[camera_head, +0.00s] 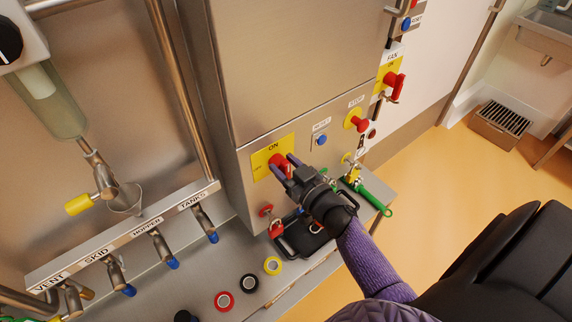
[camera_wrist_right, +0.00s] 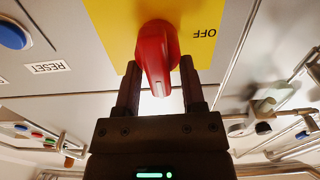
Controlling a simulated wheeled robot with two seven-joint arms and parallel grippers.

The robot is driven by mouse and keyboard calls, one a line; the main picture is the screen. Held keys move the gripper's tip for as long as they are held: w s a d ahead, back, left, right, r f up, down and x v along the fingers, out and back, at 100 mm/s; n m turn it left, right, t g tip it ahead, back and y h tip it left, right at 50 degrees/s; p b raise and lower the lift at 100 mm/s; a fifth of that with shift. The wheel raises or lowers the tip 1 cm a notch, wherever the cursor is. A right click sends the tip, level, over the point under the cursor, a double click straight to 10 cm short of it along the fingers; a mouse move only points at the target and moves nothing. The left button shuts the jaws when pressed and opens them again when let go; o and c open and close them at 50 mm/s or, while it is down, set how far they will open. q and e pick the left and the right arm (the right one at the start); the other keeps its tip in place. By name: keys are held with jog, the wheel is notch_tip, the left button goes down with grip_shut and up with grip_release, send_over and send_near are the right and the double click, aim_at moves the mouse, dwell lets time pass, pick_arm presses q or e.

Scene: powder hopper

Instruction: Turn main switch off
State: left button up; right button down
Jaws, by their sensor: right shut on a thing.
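The main switch is a red handle (camera_head: 275,159) on a yellow plate (camera_head: 259,168) on the front of the steel cabinet. The plate reads ON at its top, and a smaller label at its left is hard to read. My right gripper (camera_head: 283,168) reaches the switch from the lower right, its fingers at the handle and partly hiding it. In the right wrist view the red handle (camera_wrist_right: 157,58) sits between the two fingers of the right gripper (camera_wrist_right: 161,92), which is shut on it. The word OFF shows upside down beside the handle there. My left gripper is not in view.
A blue RESET button (camera_head: 321,139) and a red STOP button (camera_head: 358,123) sit right of the switch. A red padlock (camera_head: 274,228) hangs below it. A red FAN handle (camera_head: 395,86) is farther right. Labelled valves (camera_head: 160,246) line the lower left.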

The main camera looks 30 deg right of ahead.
jog(key=n, duration=0.4)
jog(key=shift+a+f, duration=0.1)
jog(key=shift+a, duration=0.2)
jog(key=shift+s+a+f+n+b, duration=0.2)
jog(key=shift+n+b, duration=0.3)
jog(key=shift+n, duration=1.75)
jog(key=shift+w+a+f+n+b, duration=0.2)
jog(key=shift+n+b, duration=0.35)
jog(key=shift+n, duration=1.65)
jog(key=shift+s+a+f+n+b, duration=0.1)
jog(key=shift+f+n+b, duration=0.3)
jog(key=shift+n, duration=1.85)
jog(key=shift+r+n, duration=0.1)
jog(key=shift+n, duration=0.2)
